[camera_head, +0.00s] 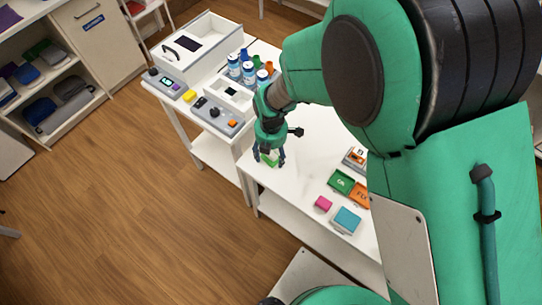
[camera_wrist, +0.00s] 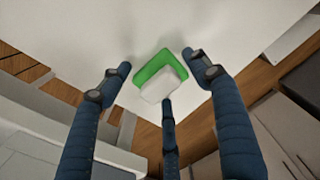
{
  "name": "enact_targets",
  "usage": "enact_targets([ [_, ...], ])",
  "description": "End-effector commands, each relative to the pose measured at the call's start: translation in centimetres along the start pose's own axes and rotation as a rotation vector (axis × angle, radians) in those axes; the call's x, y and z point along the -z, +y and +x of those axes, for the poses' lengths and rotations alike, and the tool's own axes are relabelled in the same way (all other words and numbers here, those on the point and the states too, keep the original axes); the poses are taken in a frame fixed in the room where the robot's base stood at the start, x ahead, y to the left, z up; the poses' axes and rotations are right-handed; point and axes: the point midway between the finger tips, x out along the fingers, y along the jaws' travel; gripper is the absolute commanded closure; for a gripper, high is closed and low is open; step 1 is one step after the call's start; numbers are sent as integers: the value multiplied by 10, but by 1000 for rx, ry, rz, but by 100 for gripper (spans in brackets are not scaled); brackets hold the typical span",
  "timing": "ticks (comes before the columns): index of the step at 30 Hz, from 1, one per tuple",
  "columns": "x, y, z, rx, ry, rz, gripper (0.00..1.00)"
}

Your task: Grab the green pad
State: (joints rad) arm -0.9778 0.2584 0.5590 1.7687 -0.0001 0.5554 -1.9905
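The green pad (camera_wrist: 148,68) lies near the corner of the white table, and a pale white block or layer (camera_wrist: 163,84) covers its lower right part. I cannot tell whether this pale piece is part of the pad. In the head view a bit of the green pad (camera_head: 269,159) shows between the fingers. My gripper (camera_head: 270,161) points down over it. In the wrist view the three dark blue fingers of my gripper (camera_wrist: 165,82) are spread around the pad, with gaps at the left and right, so it is open. The lower finger's tip is close to the pale piece.
On the white table (camera_head: 292,185) stand a green tray (camera_head: 341,181), an orange tray (camera_head: 360,195), a pink block (camera_head: 323,203) and a teal block (camera_head: 347,220). Behind my gripper are blue-and-white jars (camera_head: 248,71) and a grey control box (camera_head: 215,113). The table's front edge is close.

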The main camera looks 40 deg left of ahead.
Motion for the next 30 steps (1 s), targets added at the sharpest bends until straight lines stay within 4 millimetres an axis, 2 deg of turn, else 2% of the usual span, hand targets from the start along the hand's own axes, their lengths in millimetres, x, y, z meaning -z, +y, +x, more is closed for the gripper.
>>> enact_targets([
  [1,0,0,0,0,0,0,53],
  [5,0,0,0,0,0,0,79],
  [19,0,0,-5,-1,0,0,80],
  [23,0,0,-15,-1,0,0,80],
  [28,0,1,-39,-3,-1,0,80],
  [30,5,-10,-38,2,1,0,80],
])
